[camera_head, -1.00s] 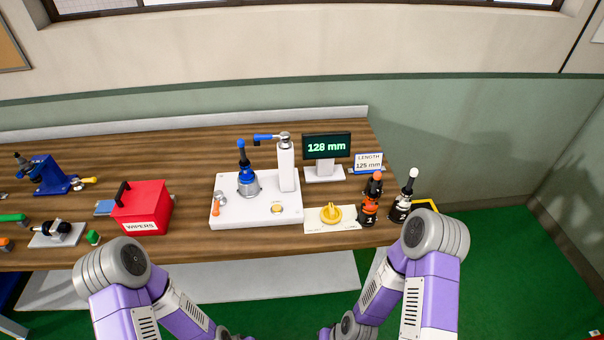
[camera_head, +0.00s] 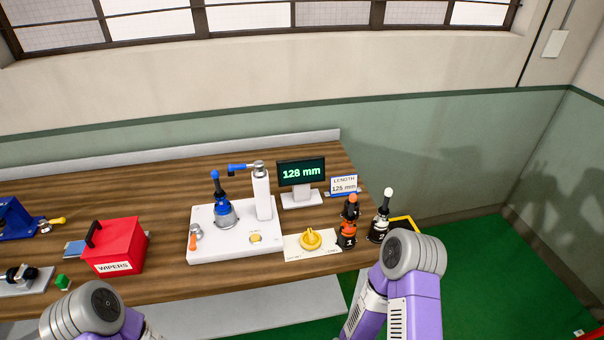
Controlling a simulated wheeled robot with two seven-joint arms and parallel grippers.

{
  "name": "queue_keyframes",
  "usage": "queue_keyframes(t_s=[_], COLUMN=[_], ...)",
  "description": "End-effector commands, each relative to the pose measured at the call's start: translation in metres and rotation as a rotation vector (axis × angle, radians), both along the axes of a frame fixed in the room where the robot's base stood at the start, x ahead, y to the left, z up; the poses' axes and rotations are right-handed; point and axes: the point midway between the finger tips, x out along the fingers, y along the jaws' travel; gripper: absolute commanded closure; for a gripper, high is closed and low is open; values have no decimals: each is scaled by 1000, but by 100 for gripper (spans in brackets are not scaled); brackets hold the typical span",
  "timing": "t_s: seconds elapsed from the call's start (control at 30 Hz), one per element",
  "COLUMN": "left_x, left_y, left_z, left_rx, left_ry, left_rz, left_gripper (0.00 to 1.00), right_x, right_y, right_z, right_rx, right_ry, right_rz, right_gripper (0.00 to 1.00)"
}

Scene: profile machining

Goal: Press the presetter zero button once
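The presetter (camera_head: 205,250) is a white base on the wooden bench with a white column (camera_head: 262,196) and a blue probe arm on top. A round yellowish button (camera_head: 255,238) sits on the front right of its base. A tool holder with a blue top (camera_head: 222,205) stands upright on the base, under the probe side. The display (camera_head: 301,172) reads 128 mm. Only the upper parts of my two arms show, at the bottom of the view; neither gripper is in view, and nothing of mine is near the button.
A yellow knob (camera_head: 311,239) sits on a pale plate right of the presetter. A sign (camera_head: 344,186) reads LENGTH 125 mm. A red WIPERS box (camera_head: 114,249) stands left.

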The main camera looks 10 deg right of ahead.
Motion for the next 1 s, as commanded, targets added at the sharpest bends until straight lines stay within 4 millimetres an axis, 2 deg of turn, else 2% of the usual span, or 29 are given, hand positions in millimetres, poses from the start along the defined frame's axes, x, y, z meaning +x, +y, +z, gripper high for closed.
queue_keyframes(t_s=[0.03, 0.3, 1.0], left_x=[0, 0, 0], left_y=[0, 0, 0], left_z=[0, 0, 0], left_rx=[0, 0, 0], left_ry=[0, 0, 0], left_rz=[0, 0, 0], left_gripper=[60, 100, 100], right_x=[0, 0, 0], right_y=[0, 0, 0], right_z=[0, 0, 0], right_rx=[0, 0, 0], right_ry=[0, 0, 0], right_rz=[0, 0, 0], right_gripper=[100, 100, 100])
